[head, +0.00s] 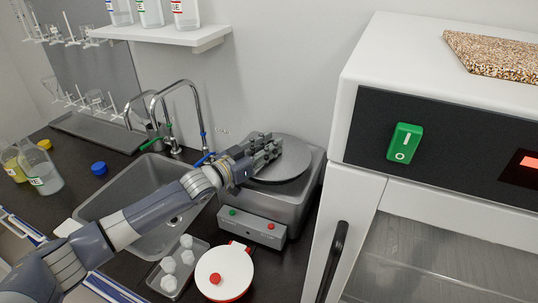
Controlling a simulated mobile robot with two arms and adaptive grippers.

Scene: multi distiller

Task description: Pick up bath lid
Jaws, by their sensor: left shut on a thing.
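The bath lid (288,168) is a round grey disc on top of the grey bath (312,176), which stands on the dark counter right of the sink. My left arm reaches in from the lower left across the sink. My left gripper (268,150) is over the left part of the lid, shut on it where its handle would be. The gripper's fingers hide the grip point. The lid looks level and on or very close to the bath's top; I cannot tell whether there is a gap. My right gripper is not in view.
A white pot with a red knob (224,273) and a tray of white pieces (178,268) sit in front of the bath. A tall white oven (430,130) stands close on the right. Tall taps (172,112) rise behind the sink (125,190). Bottles (42,170) stand at left.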

